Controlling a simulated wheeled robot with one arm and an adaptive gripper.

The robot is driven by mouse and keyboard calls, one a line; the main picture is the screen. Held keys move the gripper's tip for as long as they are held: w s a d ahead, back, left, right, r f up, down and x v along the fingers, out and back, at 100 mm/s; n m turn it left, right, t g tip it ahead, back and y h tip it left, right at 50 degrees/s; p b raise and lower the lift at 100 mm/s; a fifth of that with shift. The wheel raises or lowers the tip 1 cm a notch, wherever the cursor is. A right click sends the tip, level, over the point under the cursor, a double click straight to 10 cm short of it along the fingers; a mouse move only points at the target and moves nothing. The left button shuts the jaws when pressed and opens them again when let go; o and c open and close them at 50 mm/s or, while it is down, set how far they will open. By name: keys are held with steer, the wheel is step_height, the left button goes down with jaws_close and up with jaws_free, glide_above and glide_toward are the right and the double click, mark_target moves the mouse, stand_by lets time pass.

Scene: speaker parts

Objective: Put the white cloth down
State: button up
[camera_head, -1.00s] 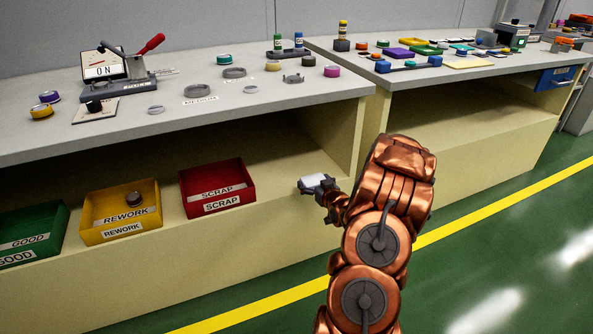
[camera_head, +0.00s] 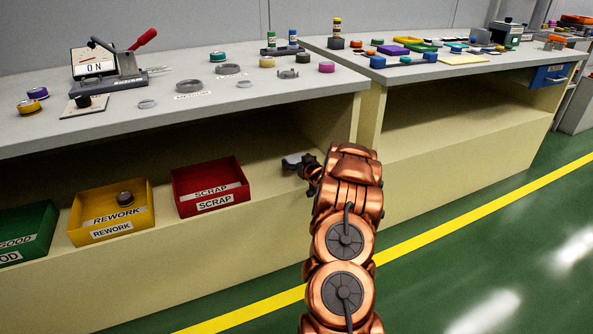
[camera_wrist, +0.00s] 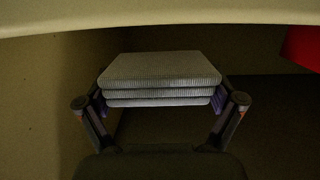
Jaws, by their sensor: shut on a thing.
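The white cloth (camera_wrist: 160,72) is a folded stack of layers, seen in the wrist view between my two fingers. My gripper (camera_wrist: 160,95) is shut on it, with a finger at each side. In the head view, my gripper (camera_head: 297,161) is at the opening of the shelf under the near bench, right of the red SCRAP bin (camera_head: 211,201). Only a small pale part of the cloth (camera_head: 293,158) shows there. I cannot tell whether the cloth touches the shelf floor.
The yellow REWORK bin (camera_head: 112,229) holds a round part, and the green GOOD bin (camera_head: 27,240) is at the far left. The bench top (camera_head: 210,113) above bears a press and several speaker parts. Shelf floor between the SCRAP bin and the right panel is free.

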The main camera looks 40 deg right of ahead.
steer(key=shift+w+d+f, duration=0.1)
steer(key=shift+w+d, duration=0.05)
steer(key=shift+w, duration=0.05)
step_height(320, 180, down, 4)
steer(key=shift+r+b, duration=0.25)
steer(key=shift+b, duration=0.75)
steer(key=shift+r, duration=0.15)
steer(key=o, duration=0.9)
